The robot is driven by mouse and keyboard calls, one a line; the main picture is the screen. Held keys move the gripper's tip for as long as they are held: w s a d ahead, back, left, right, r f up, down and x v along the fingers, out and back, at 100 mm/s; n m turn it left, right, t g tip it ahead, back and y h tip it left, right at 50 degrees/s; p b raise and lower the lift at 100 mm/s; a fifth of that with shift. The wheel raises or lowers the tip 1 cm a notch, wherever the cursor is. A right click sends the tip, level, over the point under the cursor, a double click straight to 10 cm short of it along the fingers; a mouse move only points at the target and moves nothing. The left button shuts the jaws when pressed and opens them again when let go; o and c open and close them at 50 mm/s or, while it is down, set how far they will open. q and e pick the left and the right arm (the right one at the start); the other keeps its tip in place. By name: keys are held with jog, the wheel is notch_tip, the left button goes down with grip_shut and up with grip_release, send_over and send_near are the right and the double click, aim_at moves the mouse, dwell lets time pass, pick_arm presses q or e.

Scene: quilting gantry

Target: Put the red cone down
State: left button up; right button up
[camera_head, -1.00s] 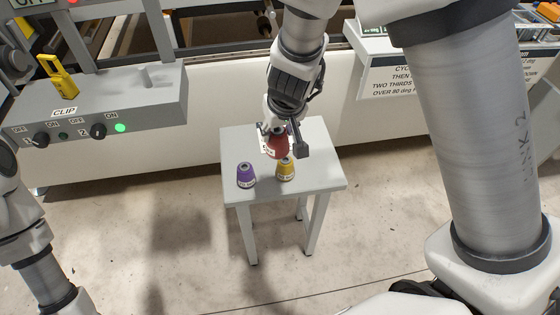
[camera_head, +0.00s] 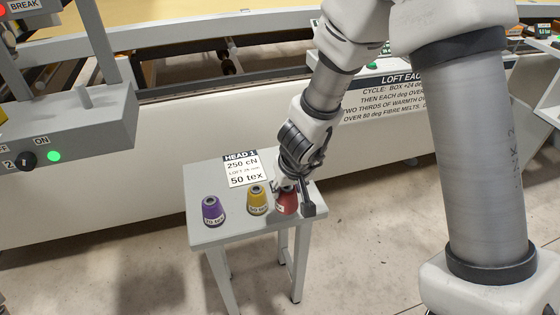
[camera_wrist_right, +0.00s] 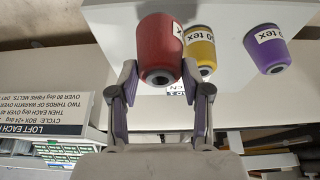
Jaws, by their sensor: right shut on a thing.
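The red cone (camera_head: 287,203) is at the right end of the small grey table (camera_head: 236,232), partly hidden by my right gripper (camera_head: 292,192). The right gripper is shut on it from above; I cannot tell whether its base touches the table. In the right wrist view the red cone (camera_wrist_right: 160,45) sits between the two fingers (camera_wrist_right: 160,80). The yellow cone (camera_head: 256,201) stands close to its left, and it also shows in the wrist view (camera_wrist_right: 200,48). The purple cone (camera_head: 213,211) stands farther left. My left gripper is out of view.
A white card headed HEAD 1 (camera_head: 242,169) stands at the table's back. A grey control box (camera_head: 75,130) with a lit green button is at the left. A white machine panel (camera_head: 120,185) runs behind the table. Bare tabletop lies between the purple and yellow cones.

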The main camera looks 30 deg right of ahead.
jog(key=w+d+f, duration=0.1)
jog(key=d, duration=0.1)
jog(key=w+d+f+b, duration=0.1)
jog(key=w+d+f, duration=0.1)
jog(key=w+d+f+b, duration=0.1)
jog(key=d, duration=0.1)
jog(key=shift+w+f, duration=0.2)
jog(key=shift+f, duration=0.1)
jog(key=shift+r, duration=0.2)
jog(key=shift+f, duration=0.15)
jog(key=o, duration=1.3)
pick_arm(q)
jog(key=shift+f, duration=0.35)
